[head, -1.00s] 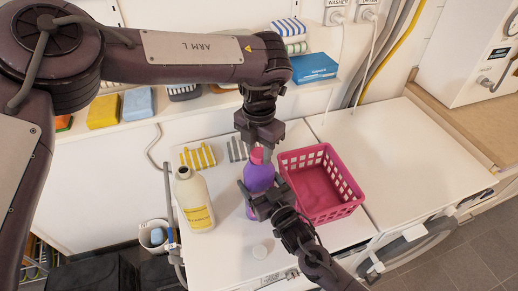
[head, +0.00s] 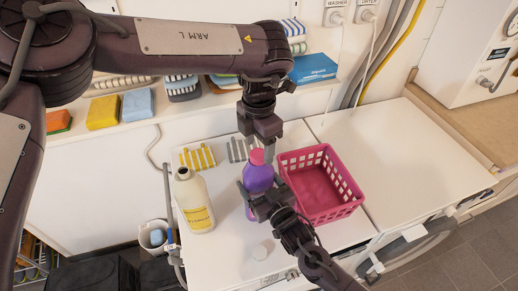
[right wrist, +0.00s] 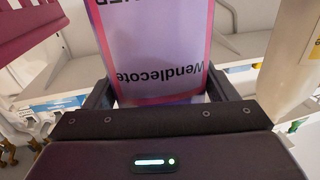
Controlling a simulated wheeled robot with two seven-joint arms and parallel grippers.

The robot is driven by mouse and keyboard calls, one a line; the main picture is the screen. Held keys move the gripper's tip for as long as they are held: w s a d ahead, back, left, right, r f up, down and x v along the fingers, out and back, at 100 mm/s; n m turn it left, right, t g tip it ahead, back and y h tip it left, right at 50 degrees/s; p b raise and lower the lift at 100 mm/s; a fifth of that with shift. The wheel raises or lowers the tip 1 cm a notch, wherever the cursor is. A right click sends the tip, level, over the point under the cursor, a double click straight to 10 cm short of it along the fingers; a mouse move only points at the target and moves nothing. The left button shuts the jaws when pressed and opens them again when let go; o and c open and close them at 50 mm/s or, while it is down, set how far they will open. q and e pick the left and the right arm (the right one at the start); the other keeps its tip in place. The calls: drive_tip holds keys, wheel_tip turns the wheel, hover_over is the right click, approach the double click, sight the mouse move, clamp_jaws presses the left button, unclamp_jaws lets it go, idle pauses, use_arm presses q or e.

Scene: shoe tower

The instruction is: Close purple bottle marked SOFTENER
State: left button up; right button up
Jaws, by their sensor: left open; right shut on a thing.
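The purple bottle (head: 258,180) stands upright on the white worktop, with a pinkish-red cap (head: 257,156) on its top. I cannot tell whether the cap is fully seated. My right gripper (head: 258,197) is shut on the lower body of the bottle. In the right wrist view the bottle (right wrist: 152,50) fills the space between the fingers, its label upside down and reading "Wendlecote". My left gripper (head: 268,150) is open and points down just above and behind the cap. Its fingers are partly hidden, and contact with the cap is unclear.
A cream bottle (head: 195,205) with a yellow label stands to the left. A pink basket (head: 350,200) is close on the right. Striped cloths (head: 198,157) lie behind. The worktop farther right (head: 410,150) is clear.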

use_arm(q)
wheel_tip(320, 180, up, 10)
idle(0.3)
use_arm(e)
drive_tip(key=o, duration=1.9)
drive_tip(key=shift+s+d+f, duration=0.15)
drive_tip(key=shift+s+d, duration=0.1)
drive_tip(key=shift+s, duration=0.25)
use_arm(q)
wheel_tip(320, 180, down, 3)
drive_tip(key=b, duration=0.2)
drive_tip(key=shift+r+b, duration=0.15)
drive_tip(key=shift+b, duration=0.15)
use_arm(e)
drive_tip(key=v, duration=0.6)
drive_tip(key=shift+s+d, duration=0.25)
drive_tip(key=shift+s, duration=0.05)
use_arm(q)
drive_tip(key=shift+d, duration=0.1)
use_arm(e)
drive_tip(key=shift+s, duration=0.1)
